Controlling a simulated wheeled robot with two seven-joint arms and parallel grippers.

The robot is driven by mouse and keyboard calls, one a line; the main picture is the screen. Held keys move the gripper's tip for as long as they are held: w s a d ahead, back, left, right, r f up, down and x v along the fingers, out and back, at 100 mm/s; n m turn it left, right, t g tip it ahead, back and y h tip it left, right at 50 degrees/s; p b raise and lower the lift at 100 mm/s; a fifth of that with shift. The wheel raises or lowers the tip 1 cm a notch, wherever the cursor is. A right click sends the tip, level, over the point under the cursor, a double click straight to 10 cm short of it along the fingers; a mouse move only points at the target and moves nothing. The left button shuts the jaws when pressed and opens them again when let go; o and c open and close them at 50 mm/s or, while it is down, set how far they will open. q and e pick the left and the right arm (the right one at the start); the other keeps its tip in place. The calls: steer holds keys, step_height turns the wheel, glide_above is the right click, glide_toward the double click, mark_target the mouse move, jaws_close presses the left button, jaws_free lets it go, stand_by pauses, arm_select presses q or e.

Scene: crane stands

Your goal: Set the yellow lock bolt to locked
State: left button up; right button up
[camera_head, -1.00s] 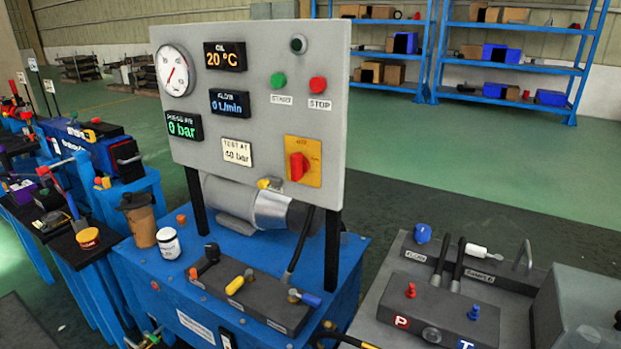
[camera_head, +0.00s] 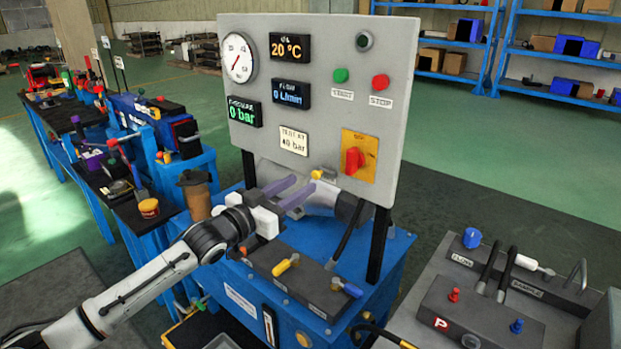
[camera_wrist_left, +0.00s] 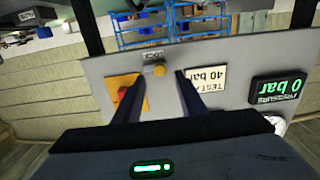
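The yellow lock bolt (camera_head: 316,173) is a small knob at the lower edge of the grey gauge panel (camera_head: 225,100). My right gripper is not in view.
A red rotary switch (camera_head: 354,160) on a yellow plate sits right of the bolt. Below my left gripper is a dark valve block with a yellow handle (camera_head: 285,265) and a blue handle (camera_head: 348,288). A brown cup (camera_head: 196,194) stands to the left.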

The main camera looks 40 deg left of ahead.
mark_target(315, 176)
arm_select(q)
steer(key=shift+w+d, duration=0.15)
steer(key=shift+w, duration=1.2)
steer(key=shift+w+d, duration=0.1)
steer(key=shift+w, duration=1.25)
jaws_close()
